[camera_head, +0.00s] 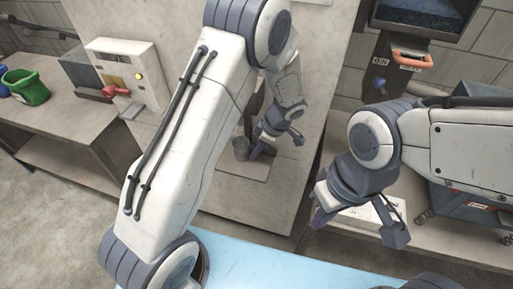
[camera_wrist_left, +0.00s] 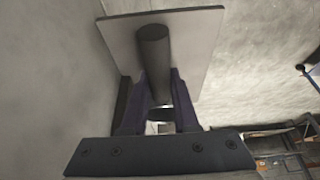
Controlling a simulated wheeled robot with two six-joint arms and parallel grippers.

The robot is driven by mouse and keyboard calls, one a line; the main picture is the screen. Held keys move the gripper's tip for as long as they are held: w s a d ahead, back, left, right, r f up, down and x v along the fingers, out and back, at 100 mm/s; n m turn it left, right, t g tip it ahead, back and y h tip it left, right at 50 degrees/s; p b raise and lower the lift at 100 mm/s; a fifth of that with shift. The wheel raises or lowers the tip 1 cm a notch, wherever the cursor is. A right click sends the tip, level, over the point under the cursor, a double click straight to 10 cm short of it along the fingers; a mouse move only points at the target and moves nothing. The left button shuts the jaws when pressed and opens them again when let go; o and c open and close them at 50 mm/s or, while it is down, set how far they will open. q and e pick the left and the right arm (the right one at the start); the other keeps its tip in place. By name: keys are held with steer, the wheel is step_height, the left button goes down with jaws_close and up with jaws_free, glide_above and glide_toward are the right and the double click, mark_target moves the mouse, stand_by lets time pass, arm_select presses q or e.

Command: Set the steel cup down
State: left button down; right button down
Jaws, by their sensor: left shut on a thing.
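A dark grey cylinder, which I take to be the steel cup (camera_head: 241,148), is at the square grey plate (camera_head: 247,172) at the back wall. My left gripper (camera_head: 274,144) is just to the right of it. In the left wrist view, a dark cylinder (camera_wrist_left: 153,50) runs in between the two fingers of my left gripper (camera_wrist_left: 160,105), with the plate (camera_wrist_left: 205,50) behind it. The fingers are shut on it. Whether its base touches the plate cannot be told. My right gripper (camera_head: 358,222) has its fingers spread wide and holds nothing visible.
A machine with an orange handle (camera_head: 411,58) stands at the right. A light blue surface (camera_head: 270,268) lies in front.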

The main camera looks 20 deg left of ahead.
arm_select(q)
steer(key=shift+f, duration=0.2)
steer(key=c, duration=0.7)
jaws_free()
steer(key=shift+r, duration=0.1)
